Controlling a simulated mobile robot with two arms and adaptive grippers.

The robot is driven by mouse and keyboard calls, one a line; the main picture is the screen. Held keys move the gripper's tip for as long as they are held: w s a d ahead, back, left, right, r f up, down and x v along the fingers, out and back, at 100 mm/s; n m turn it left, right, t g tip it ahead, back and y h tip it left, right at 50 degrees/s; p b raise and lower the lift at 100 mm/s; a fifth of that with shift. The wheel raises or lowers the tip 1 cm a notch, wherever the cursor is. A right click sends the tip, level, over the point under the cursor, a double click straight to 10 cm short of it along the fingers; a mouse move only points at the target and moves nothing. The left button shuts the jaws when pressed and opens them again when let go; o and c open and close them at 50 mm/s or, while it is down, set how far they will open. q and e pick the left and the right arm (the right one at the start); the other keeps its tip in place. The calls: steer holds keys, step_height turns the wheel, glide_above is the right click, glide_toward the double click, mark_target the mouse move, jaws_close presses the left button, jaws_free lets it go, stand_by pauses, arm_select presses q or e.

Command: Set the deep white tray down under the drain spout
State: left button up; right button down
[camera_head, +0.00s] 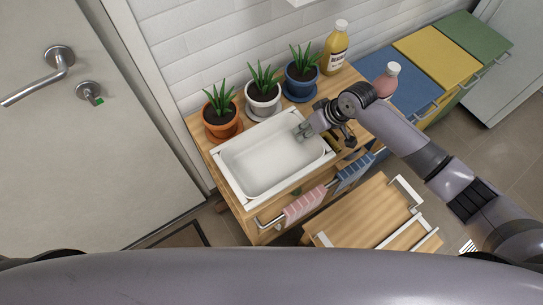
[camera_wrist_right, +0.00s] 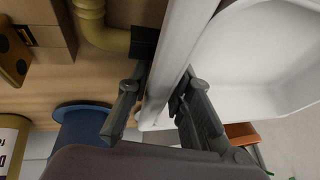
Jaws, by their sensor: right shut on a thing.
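The deep white tray (camera_head: 265,165) is empty and sits at the left end of the wooden counter top in the head view. My right gripper (camera_head: 304,131) is at its right end. In the right wrist view the gripper's fingers (camera_wrist_right: 163,82) are on either side of the tray's white wall (camera_wrist_right: 178,60), shut on it. A dull yellow pipe (camera_wrist_right: 95,28), perhaps the drain spout, curves down close beside the fingers. In the head view the arm mostly hides that spot. I cannot tell whether the tray rests fully on the counter. My left gripper is not in view.
Potted plants in orange (camera_head: 222,124), white (camera_head: 263,103) and blue (camera_head: 301,84) pots stand behind the tray. A yellow bottle (camera_head: 335,49) and a pink bottle (camera_head: 386,80) stand further right. Pink (camera_head: 305,204) and blue (camera_head: 354,172) towels hang on the front rail.

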steer(key=shift+s+f, duration=0.35)
stand_by(0.3)
step_height(320, 180, up, 21)
steer(key=shift+w, duration=0.3)
stand_by(0.4)
steer(key=shift+f, duration=0.1)
